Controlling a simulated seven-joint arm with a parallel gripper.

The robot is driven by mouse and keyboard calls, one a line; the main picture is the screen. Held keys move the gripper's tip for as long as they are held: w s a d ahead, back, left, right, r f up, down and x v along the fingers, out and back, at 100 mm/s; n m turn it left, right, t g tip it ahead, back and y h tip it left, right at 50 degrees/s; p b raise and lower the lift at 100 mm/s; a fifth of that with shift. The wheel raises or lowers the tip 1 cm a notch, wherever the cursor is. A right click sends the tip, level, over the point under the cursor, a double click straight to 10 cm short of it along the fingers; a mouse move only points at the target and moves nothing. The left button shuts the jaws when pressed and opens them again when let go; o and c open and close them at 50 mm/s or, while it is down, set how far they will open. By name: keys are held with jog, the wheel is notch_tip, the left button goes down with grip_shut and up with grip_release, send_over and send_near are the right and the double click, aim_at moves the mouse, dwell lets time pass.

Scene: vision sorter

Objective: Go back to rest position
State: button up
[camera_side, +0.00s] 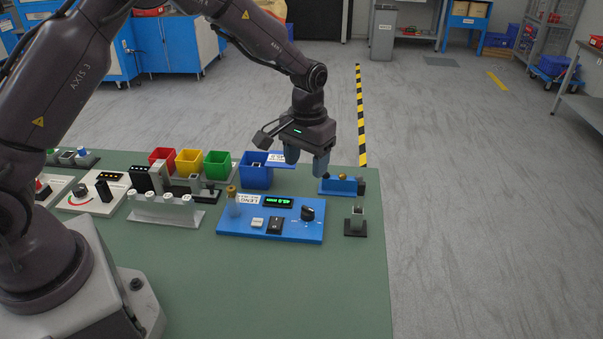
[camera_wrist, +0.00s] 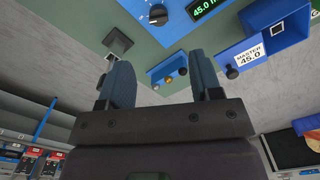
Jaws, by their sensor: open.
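My gripper (camera_side: 307,160) hangs from my arm above the far part of the green table (camera_side: 300,290), between the blue bin and the small blue block. Its two blue-grey fingers are apart with nothing between them. The fingers also show in the wrist view (camera_wrist: 163,85), spread open. Beyond them in that view is the small blue block (camera_wrist: 166,68) with knobs on it. A blue panel (camera_side: 270,230) with a green display, buttons and a black knob lies on the table in front of the gripper.
Red (camera_side: 162,157), yellow (camera_side: 189,161), green (camera_side: 217,164) and blue (camera_side: 256,176) bins stand along the back. The small blue block (camera_side: 338,186) and a dark stand (camera_side: 355,222) are right of the panel. A white fixture (camera_side: 165,208) is left. The front table is clear.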

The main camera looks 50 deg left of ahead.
jog(key=s+r+m+t, duration=0.1)
jog(key=s+r+t, duration=0.2)
jog(key=s+r, duration=0.7)
jog(key=s+r+m+t, duration=0.1)
jog(key=s+r+t, duration=0.1)
jog(key=s+r, duration=0.8)
jog(key=s, duration=0.6)
jog(key=shift+r+m+t, duration=0.25)
jog(key=shift+m+t, duration=0.15)
